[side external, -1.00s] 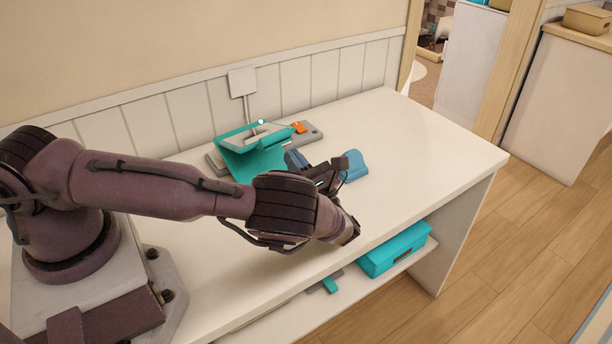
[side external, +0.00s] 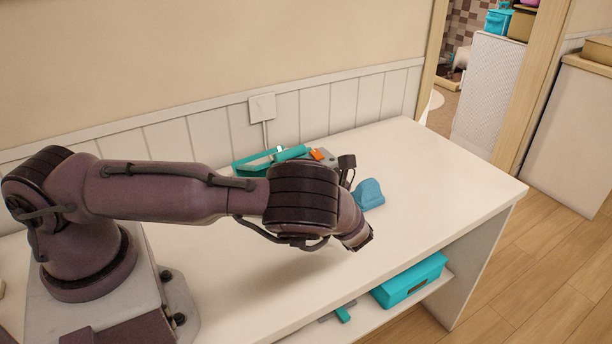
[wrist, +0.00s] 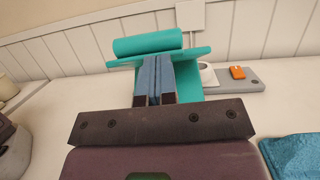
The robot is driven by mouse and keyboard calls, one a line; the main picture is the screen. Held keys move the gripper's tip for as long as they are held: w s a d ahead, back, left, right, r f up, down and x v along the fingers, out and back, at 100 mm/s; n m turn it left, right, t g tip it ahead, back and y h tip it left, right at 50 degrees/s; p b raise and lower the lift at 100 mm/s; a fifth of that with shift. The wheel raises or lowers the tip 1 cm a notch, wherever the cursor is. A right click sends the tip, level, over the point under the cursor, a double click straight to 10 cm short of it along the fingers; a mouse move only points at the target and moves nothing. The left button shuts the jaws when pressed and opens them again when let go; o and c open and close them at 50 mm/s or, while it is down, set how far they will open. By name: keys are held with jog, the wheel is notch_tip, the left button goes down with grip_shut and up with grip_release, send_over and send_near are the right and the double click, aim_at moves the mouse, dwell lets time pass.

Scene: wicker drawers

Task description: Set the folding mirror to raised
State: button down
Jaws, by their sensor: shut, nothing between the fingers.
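The folding mirror is a teal panel assembly (side external: 258,164) on the table near the back wall, partly hidden behind my arm in the side view. In the wrist view the teal mirror (wrist: 203,52) stands ahead, with a teal roll-shaped part (wrist: 147,44) along its top left. My gripper (wrist: 157,62) is shut and empty, its blue fingers pointing at the mirror and overlapping its middle. I cannot tell whether they touch it. My fingers are hidden behind the arm in the side view.
A grey base with an orange block (side external: 316,154) sits right of the mirror. A blue rounded object (side external: 369,195) lies farther right on the white table (side external: 440,170). A teal box (side external: 410,280) is on the shelf below. The table's right side is clear.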

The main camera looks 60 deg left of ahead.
dwell(0.3)
jog(key=s+v, duration=0.1)
jog(key=v, duration=0.9)
jog(key=s+a+f+n+g+h, duration=0.1)
jog(key=s+a+f+n+h, duration=0.1)
jog(key=h, duration=0.1)
jog(key=shift+s+f+n+g, duration=0.15)
jog(key=shift+s+n+g, duration=0.15)
jog(key=shift+n+g, duration=0.1)
jog(key=s+r+n+t+h, duration=0.4)
jog(key=s+r+n+h, duration=0.3)
jog(key=r, duration=0.6)
jog(key=s+r+n+t+h, duration=0.4)
jog(key=s+r+n+h, duration=0.3)
jog(key=s+r+h, duration=0.3)
notch_tip(320, 180, up, 5)
jog(key=shift+s+d+f+t+h, duration=0.2)
jog(key=shift+d+t+h, duration=0.2)
jog(key=shift+h, duration=0.2)
